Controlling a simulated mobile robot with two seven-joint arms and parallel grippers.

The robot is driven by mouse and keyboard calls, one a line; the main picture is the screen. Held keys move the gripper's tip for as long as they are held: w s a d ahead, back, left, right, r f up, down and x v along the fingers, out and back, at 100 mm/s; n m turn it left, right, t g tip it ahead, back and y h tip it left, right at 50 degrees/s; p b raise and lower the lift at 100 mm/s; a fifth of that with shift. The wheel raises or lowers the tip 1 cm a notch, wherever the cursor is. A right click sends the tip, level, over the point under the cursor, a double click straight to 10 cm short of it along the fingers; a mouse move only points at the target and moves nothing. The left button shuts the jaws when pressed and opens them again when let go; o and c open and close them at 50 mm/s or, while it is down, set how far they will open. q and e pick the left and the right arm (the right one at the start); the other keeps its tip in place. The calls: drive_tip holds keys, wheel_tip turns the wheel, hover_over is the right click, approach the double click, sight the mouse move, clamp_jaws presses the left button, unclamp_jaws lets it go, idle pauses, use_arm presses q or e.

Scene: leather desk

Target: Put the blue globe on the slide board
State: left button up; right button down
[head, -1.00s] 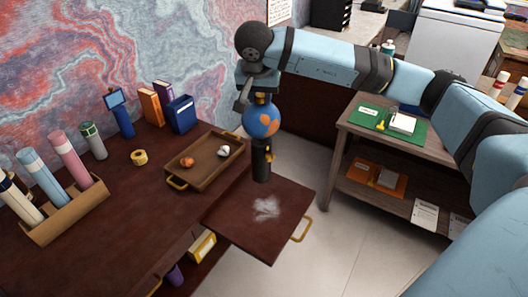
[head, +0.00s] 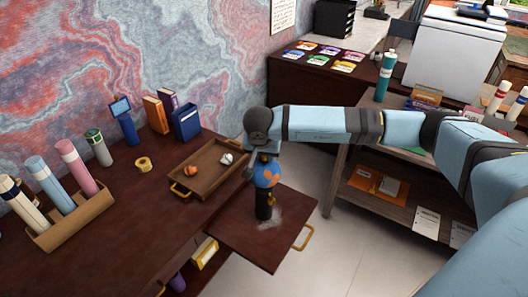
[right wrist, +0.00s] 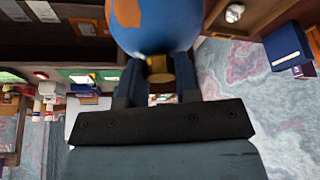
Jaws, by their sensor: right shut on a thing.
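The blue globe (head: 267,175) has orange land patches and a dark cylindrical base, and is upright. My right gripper (head: 264,160) is shut on it from above. In the right wrist view the fingers (right wrist: 158,88) flank a brass-coloured piece at the globe (right wrist: 155,28). The slide board (head: 245,243) is a dark reddish pull-out panel with a brass handle, sticking out from the desk. The globe's base appears over the board, in front of a whitish patch; I cannot tell whether it touches. My left gripper is not in view.
A brown tray (head: 204,190) with two small objects lies on the desk just left of the globe. Blue and orange books (head: 185,122), a tape roll (head: 143,164) and a holder of tubes (head: 68,223) stand farther left. A shelf (head: 365,207) stands to the right.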

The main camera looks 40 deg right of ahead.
drive_tip(key=shift+r, duration=0.1)
drive_tip(key=c, duration=0.8)
unclamp_jaws()
drive_tip(key=shift+f, duration=0.2)
